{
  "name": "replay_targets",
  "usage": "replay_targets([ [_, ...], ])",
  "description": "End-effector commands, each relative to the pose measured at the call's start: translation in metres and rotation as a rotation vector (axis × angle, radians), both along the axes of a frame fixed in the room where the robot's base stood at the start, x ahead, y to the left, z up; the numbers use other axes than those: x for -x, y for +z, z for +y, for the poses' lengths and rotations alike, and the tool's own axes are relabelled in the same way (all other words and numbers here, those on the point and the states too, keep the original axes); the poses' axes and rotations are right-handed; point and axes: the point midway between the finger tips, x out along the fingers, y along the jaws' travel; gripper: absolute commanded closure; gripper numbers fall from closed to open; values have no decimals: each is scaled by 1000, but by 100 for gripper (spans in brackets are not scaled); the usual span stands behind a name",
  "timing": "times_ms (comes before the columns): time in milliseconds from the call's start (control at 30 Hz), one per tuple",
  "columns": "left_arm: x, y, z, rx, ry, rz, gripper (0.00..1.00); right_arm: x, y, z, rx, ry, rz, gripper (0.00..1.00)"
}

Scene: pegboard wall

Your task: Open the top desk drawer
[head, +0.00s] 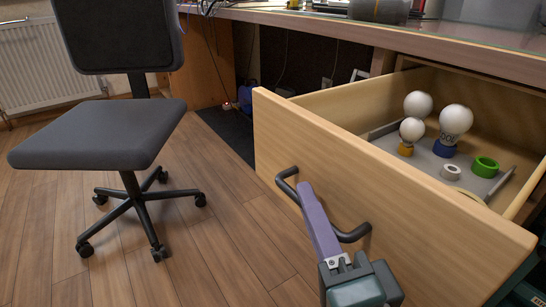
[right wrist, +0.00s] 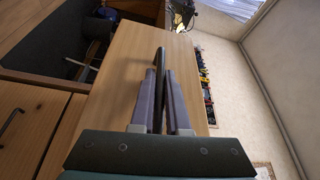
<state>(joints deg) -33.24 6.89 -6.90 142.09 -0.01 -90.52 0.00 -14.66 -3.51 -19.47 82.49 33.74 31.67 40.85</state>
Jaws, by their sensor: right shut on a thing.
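The top desk drawer (head: 345,168) is pulled well out from under the desk at the right of the head view. Its wooden front also shows in the right wrist view (right wrist: 125,70). The drawer has a dark curved handle (head: 350,234) on its front. My right gripper (head: 308,190) reaches up to this handle from below. Its purple fingers are shut on the handle, which stands between them in the right wrist view (right wrist: 160,62). My left gripper is not in view.
Inside the drawer are several light bulbs (head: 456,120), a green ring (head: 484,167) and a white ring (head: 451,172). A dark office chair (head: 98,135) stands on the wooden floor at left. The floor between chair and drawer is clear. Another drawer front (right wrist: 22,125) shows in the right wrist view.

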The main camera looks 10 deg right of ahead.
Motion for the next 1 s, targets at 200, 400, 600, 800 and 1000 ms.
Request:
replay_targets([
  [200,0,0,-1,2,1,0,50,0,1,0,0,0,-2,65],
  [400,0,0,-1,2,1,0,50,0,0,0,0,0,-1,56],
  [600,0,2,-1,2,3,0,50,5,0,0,0,1,2,56],
  [800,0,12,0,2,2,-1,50,40,-2,0,2,2,4,56],
  [1000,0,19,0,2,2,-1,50,79,-5,0,1,2,3,56],
])
